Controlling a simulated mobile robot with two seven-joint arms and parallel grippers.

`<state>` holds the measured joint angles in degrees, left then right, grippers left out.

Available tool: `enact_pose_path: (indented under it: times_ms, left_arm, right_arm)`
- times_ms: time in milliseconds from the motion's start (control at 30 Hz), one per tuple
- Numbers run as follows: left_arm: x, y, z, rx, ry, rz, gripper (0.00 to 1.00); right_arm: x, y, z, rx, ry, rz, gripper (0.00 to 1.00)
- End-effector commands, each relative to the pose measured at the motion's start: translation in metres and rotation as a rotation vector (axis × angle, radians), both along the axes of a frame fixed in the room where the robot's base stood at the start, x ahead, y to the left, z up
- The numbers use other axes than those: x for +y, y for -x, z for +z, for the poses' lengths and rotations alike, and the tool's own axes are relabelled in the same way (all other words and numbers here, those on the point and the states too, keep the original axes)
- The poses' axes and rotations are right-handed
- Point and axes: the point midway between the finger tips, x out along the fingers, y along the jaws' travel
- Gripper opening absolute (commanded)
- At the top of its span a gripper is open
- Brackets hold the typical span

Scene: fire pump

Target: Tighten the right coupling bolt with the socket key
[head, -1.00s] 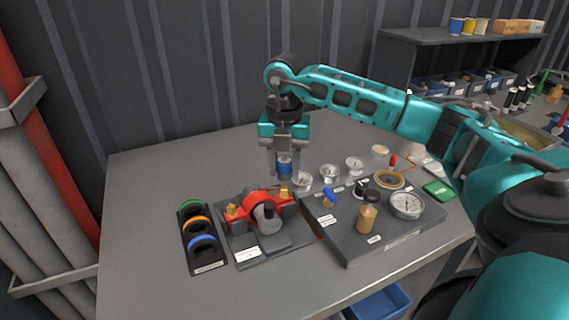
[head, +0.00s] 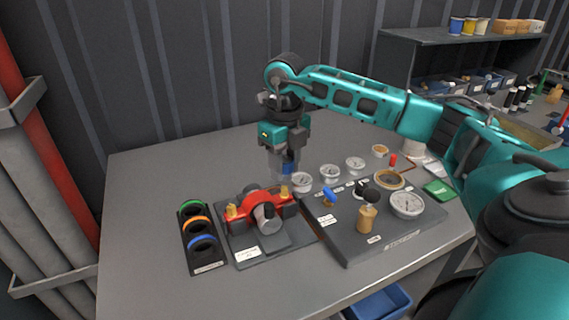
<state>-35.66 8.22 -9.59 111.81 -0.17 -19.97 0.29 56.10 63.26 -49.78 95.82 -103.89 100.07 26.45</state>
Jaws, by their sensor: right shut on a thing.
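My right gripper (head: 284,162) points down over the red pump coupling (head: 259,204), shut on a blue-handled socket key (head: 287,168). Only a small part of the blue handle shows between the fingers. The key is upright above the brass right coupling bolt (head: 284,190); I cannot tell whether its lower end touches the bolt. The other brass bolt (head: 231,211) stands at the left end of the red coupling. My left gripper is not in view.
A black rack (head: 207,260) with green, orange and blue rings stands left of the pump. Several gauges line the back. The table's left side is clear.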

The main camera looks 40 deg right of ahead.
Motion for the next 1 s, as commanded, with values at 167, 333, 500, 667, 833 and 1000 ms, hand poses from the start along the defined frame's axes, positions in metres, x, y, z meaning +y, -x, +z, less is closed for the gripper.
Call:
enact_pose_path:
  times_ms: [167, 333, 500, 667, 833, 1000]
  left_arm:
    - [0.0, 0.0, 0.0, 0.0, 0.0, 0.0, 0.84]
    - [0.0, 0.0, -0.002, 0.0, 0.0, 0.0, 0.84]
    - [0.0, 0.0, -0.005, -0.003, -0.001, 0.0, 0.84]
    - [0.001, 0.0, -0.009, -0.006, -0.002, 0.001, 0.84]
    - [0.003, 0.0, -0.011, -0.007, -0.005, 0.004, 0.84]
    - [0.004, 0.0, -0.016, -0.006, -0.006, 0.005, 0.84]
  right_arm:
    - [0.0, 0.0, 0.0, -0.001, 0.0, 0.11, 0.08]
    - [0.0, 0.0, 0.002, -0.001, -0.001, 0.037, 0.08]
    - [-0.001, -0.001, 0.007, -0.002, 0.0, -0.187, 0.08]
    - [-0.001, -0.001, 0.012, -0.002, 0.0, -0.389, 0.08]
    - [-0.001, 0.0, 0.014, 0.0, 0.0, -0.51, 0.08]
    - [-0.001, 0.0, 0.011, 0.001, 0.0, -0.534, 0.08]
